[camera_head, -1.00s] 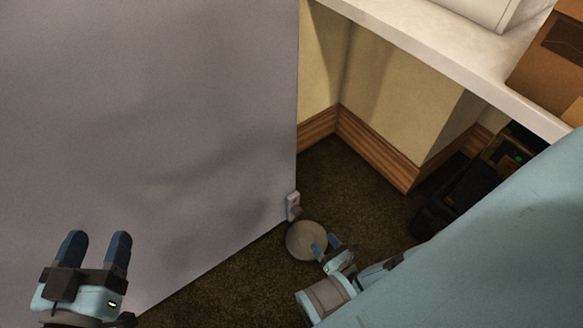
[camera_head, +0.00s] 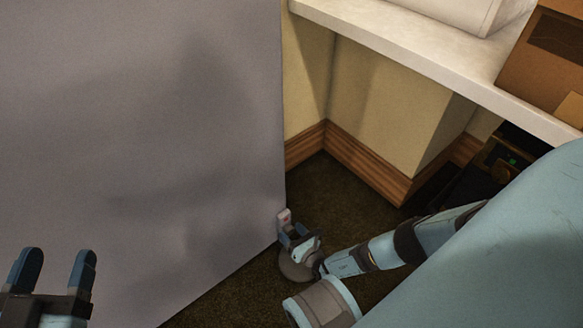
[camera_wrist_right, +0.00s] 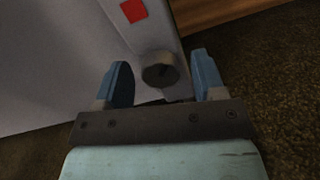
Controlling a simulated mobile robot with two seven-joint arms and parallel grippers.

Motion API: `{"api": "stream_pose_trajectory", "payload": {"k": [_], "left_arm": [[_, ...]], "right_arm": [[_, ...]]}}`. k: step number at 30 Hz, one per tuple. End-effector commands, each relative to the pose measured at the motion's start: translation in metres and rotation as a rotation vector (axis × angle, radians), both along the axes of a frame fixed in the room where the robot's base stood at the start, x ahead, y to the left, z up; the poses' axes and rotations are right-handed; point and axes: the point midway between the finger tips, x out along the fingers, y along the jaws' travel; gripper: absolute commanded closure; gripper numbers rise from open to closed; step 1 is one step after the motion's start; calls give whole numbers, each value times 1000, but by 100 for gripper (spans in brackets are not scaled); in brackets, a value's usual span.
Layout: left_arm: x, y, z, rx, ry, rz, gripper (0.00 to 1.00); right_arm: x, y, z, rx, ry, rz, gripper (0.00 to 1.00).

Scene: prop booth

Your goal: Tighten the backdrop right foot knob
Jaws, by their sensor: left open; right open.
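The grey backdrop (camera_head: 150,130) stands as a large upright panel on the left of the head view. At its lower right corner is a small pale bracket (camera_head: 284,216); in the wrist view a red square (camera_wrist_right: 133,10) shows there. The dark round foot knob (camera_wrist_right: 160,72) sits just ahead of and between the fingers of my right gripper (camera_wrist_right: 160,80), which is open. In the head view the right gripper (camera_head: 291,236) is at the panel's corner and hides the knob. My left gripper (camera_head: 55,270) is open and empty at the lower left.
A white shelf or counter (camera_head: 430,55) runs across the upper right, with a cardboard box (camera_head: 545,60) on it. Dark equipment (camera_head: 500,165) stands under it. Wooden baseboard (camera_head: 365,165) borders the wall. Brown carpet (camera_head: 335,205) is open beside the foot.

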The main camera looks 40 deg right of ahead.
Motion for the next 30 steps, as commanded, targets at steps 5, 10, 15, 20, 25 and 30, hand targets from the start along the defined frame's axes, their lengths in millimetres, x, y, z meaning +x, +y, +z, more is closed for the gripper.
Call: {"api": "stream_pose_trajectory", "payload": {"k": [5, 10, 15, 20, 25, 30], "left_arm": [[0, 0, 0, 6, -4, 0, 37], [-1, 1, 0, 11, -6, -3, 37], [-1, 1, 0, 11, -5, -3, 37], [-1, 1, 0, 10, -5, -2, 37], [-1, 1, 1, 6, -5, 0, 37], [-1, 0, 1, 1, -4, 1, 37]], "right_arm": [[3, 0, 0, 0, 0, 0, 37], [2, 0, 0, 0, 0, 0, 46], [2, 0, 0, 0, 0, 0, 85], [2, 0, 0, 2, 0, 0, 86], [2, 0, 0, 31, 2, -1, 86], [2, 0, 0, 112, 8, 0, 86]]}}
